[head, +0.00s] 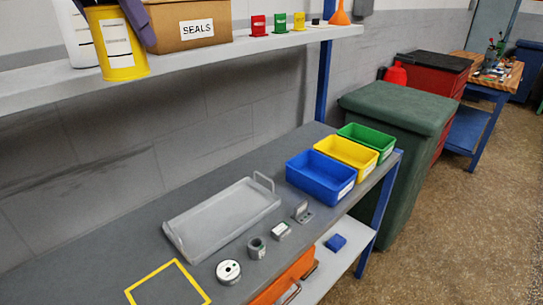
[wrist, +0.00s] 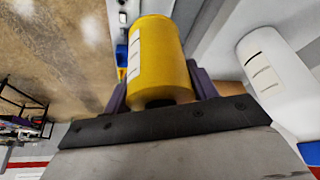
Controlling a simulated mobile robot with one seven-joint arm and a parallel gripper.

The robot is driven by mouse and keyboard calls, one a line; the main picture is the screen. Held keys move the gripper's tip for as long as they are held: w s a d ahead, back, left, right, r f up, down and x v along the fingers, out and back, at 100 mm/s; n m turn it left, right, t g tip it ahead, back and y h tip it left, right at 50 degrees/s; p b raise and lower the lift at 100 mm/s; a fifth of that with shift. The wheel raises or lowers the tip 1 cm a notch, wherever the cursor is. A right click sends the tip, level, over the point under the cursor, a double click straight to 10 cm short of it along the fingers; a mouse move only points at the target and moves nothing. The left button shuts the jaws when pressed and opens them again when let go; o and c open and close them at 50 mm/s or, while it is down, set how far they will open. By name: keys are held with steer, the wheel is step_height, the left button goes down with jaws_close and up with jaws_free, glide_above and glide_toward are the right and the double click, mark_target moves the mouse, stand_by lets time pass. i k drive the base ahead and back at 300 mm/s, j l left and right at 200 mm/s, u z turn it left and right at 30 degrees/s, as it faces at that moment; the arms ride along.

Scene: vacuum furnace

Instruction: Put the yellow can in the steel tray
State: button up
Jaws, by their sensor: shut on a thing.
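The yellow can (head: 118,50) is at the upper left of the head view, at the front edge of the upper shelf; whether it touches the shelf I cannot tell. It has a white label and fills the middle of the wrist view (wrist: 157,55). My gripper (head: 112,12) is shut on the can, with a purple finger on each side of it in the wrist view (wrist: 160,88). The steel tray (head: 190,212) lies on the grey bench below, to the right of the can. It is empty and has a raised handle at each end.
A white bottle (head: 75,35) stands left of the can, and a SEALS box (head: 188,22) stands right of it. Blue (head: 318,180), yellow (head: 345,155) and green bins (head: 368,142) stand right of the tray. Several small parts lie in front of the tray. A blue post (head: 324,80) supports the shelf.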

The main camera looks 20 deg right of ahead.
mark_target(247, 204)
steer(key=j+z, duration=0.1)
steer(key=z, duration=1)
steer(key=k+j+z, duration=0.1)
steer(key=k+j, duration=0.25)
steer(key=j, duration=0.15)
steer(key=i+j, duration=0.15)
steer(key=i, duration=0.2)
